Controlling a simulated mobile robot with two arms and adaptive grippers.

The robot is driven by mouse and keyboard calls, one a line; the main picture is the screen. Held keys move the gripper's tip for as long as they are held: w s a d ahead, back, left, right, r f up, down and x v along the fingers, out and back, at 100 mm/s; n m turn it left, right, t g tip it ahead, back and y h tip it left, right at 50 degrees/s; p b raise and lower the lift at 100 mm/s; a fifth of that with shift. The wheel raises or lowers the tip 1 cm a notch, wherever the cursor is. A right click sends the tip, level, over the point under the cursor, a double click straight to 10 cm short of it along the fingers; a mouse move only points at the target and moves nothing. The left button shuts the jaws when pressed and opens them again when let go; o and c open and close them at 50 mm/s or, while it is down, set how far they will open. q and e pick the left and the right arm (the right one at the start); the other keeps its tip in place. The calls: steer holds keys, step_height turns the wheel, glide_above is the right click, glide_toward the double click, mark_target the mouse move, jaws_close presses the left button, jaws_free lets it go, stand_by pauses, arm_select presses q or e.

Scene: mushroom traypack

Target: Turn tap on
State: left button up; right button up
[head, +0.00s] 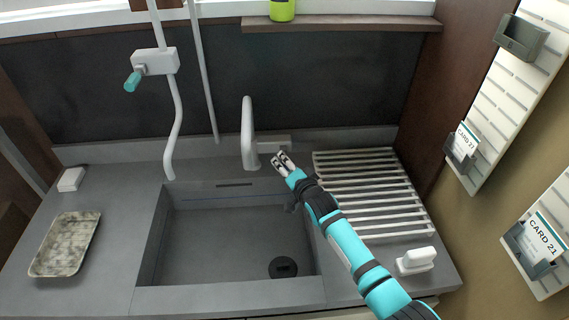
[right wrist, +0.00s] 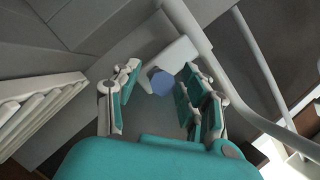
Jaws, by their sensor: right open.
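A pale grey tap spout (head: 248,130) stands upright behind the sink. Beside its base, a small pale block (head: 275,142) shows just behind my right gripper (head: 284,161). In the right wrist view my right gripper (right wrist: 160,72) is open, with a finger on each side of a blue knob (right wrist: 160,83) on the end of a pale block (right wrist: 178,53). I see gaps between the knob and both fingers. In the head view the knob is hidden by the gripper. My left gripper is not in view.
The sink basin (head: 225,235) is empty, with a dark drain. A slatted rack (head: 375,190) lies to the right, under my right arm. A wall pipe box (head: 155,61) with a teal lever (head: 133,81) hangs at left. A mottled tray (head: 65,245) lies left.

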steer(key=shift+w+a+f, duration=0.1)
steer(key=shift+w+a, duration=0.05)
steer(key=shift+w, duration=0.35)
jaws_close()
